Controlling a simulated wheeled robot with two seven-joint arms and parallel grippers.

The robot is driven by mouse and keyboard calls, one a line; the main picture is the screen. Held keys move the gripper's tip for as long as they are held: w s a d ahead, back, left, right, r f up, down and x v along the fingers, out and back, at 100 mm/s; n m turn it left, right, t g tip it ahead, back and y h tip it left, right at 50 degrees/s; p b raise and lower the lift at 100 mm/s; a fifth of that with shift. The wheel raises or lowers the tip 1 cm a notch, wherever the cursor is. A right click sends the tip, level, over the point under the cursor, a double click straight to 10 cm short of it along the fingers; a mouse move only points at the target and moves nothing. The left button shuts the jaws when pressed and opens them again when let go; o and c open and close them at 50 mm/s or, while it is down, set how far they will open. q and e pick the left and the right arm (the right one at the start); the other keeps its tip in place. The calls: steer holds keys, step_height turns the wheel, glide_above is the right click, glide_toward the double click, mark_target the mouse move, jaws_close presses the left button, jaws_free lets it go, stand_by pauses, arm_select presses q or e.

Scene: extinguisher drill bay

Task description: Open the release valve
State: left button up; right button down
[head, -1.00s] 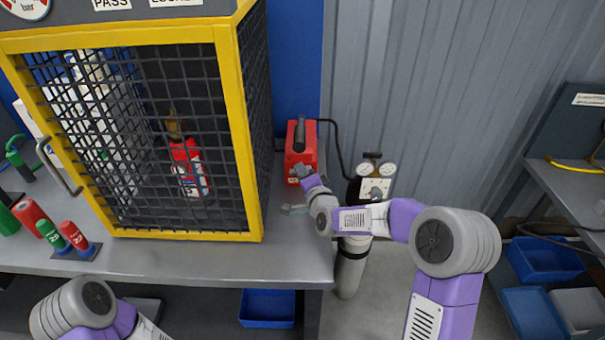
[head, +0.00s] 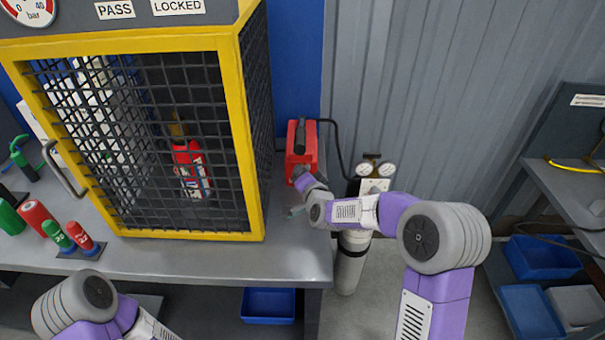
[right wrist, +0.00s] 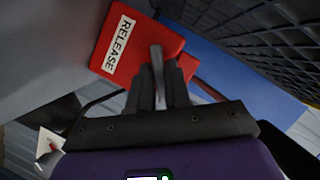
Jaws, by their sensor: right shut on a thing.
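The release valve is a red box (head: 309,160) with a dark handle on top, on the bench right of the yellow-framed cage. In the right wrist view the red box (right wrist: 177,45) shows a white RELEASE label (right wrist: 120,45). A grey lever (right wrist: 157,66) stands out from it. My right gripper (right wrist: 160,85) is shut on this lever, its fingers on either side. In the head view my right gripper (head: 298,174) is at the box's lower front, with the lever hidden there. My left gripper is out of the frame; only part of its arm shows.
The mesh cage (head: 243,150) with a red extinguisher (head: 188,165) inside stands close left. A gas cylinder (head: 350,262) with two gauges stands beside the bench, behind my right arm.

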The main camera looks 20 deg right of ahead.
steer(key=c, duration=1.2)
jaws_free()
steer(key=shift+o, duration=0.2)
steer(key=shift+s, duration=0.1)
steer(key=v, duration=0.7)
steer(key=shift+s+p, duration=0.2)
steer(key=shift+p, duration=0.2)
